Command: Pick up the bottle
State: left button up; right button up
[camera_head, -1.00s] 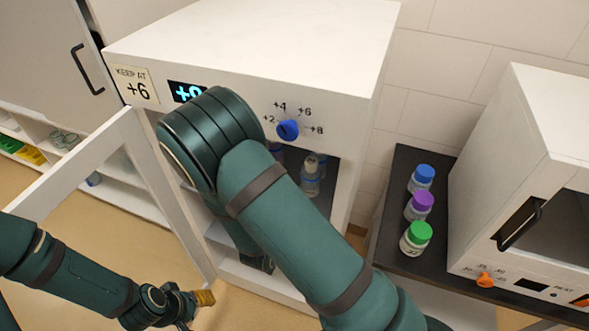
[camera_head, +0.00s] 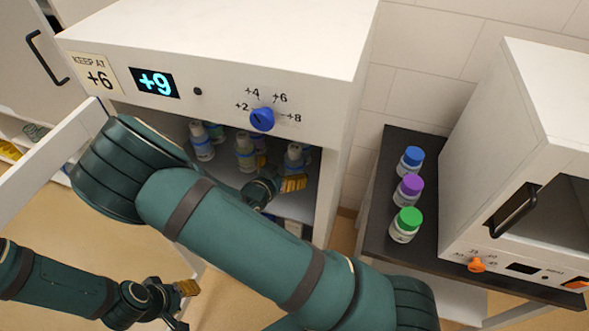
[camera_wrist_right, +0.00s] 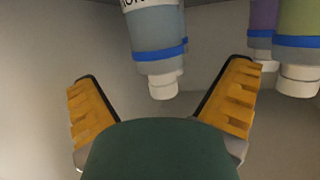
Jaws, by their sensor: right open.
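Several bottles with blue bands stand inside the open cabinet: one at the left (camera_head: 202,143), one in the middle (camera_head: 246,153) and one at the right (camera_head: 293,158). My right gripper (camera_head: 280,184) is inside the cabinet, just in front of the right bottle. In the right wrist view this gripper (camera_wrist_right: 160,82) is open and empty, and a blue-banded bottle (camera_wrist_right: 157,38) shows inverted ahead, between the fingers' lines and not gripped. Its far end is cut off by the frame. My left gripper (camera_head: 183,304) is low at the left, away from the bottles; its opening is unclear.
The cabinet (camera_head: 225,35) has a blue dial (camera_head: 262,119) and a display (camera_head: 154,83) reading +9. Its door (camera_head: 45,170) stands open at the left. Blue-, purple- and green-capped jars (camera_head: 406,225) stand on a dark table (camera_head: 375,235) beside a white appliance (camera_head: 500,130).

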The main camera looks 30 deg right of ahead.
aim_at(295, 161)
jog(key=shift+x, duration=2.9)
jog(key=shift+s, duration=0.1)
jog(key=c, duration=1.4)
